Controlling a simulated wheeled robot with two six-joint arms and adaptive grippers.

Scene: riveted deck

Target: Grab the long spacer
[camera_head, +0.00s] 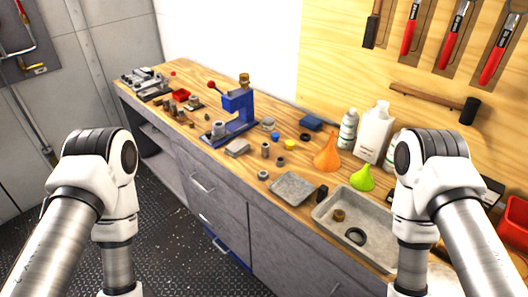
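What looks like the long spacer (265,150), a small upright grey metal cylinder, stands on the wooden bench top near the middle of the view. It is too small here to be sure of its shape. Shorter grey cylindrical pieces (280,161) and (263,175) stand close to it on its right and front. My two arms come in from the lower left and lower right and run down out of the bottom of the picture. Neither gripper shows, and nothing touches the cylinder.
A blue press (237,110) stands left of the cylinder, with a flat grey block (237,147) in front. A shallow metal tray (293,188), a grey bin (335,225), an orange funnel (327,152), a green funnel (362,178) and bottles (374,132) stand to the right.

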